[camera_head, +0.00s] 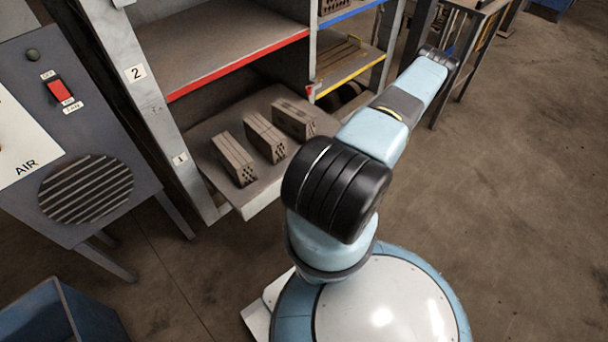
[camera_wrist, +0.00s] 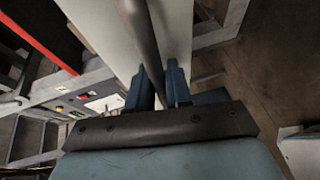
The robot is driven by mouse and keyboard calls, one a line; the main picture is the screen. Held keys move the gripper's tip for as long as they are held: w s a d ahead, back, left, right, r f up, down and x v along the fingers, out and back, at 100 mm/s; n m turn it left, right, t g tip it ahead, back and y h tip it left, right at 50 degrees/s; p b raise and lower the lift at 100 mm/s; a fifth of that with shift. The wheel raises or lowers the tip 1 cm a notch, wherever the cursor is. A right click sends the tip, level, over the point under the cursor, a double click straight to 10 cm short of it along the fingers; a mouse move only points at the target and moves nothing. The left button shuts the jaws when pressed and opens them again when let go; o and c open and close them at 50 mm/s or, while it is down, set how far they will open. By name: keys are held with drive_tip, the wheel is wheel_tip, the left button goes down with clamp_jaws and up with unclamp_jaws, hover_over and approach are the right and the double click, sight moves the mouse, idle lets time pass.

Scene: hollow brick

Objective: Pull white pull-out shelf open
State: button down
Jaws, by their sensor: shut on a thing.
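The white pull-out shelf (camera_head: 210,170) is the lowest level of the rack in the head view, marked 1. Its front part sticks out past the rack's post, and its right end is hidden behind my arm. Three hollow bricks (camera_head: 265,138) stand on it. In the wrist view, a pale panel (camera_wrist: 105,30), seemingly the shelf's front, fills the upper middle. A dark round handle bar (camera_wrist: 143,40) runs along it, down between the blue fingers of my gripper (camera_wrist: 160,84). My gripper is shut on this bar. In the head view my gripper is hidden.
A fixed shelf with a red edge (camera_head: 240,65) lies above. A grey machine with a red switch (camera_head: 61,91) stands at left, above a blue bin (camera_head: 62,312). Shelves with blue and yellow edges (camera_head: 350,75) are at the upper right. The floor at right is clear.

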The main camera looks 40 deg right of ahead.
drive_tip(key=shift+s+d+f, duration=0.1)
drive_tip(key=shift+s+f, duration=0.1)
drive_tip(key=c, duration=1.4)
unclamp_jaws()
drive_tip(key=shift+r, duration=0.1)
drive_tip(key=v, duration=1.3)
drive_tip(key=shift+s+d, duration=0.2)
drive_tip(key=shift+s, duration=0.1)
drive_tip(key=shift+r, duration=0.1)
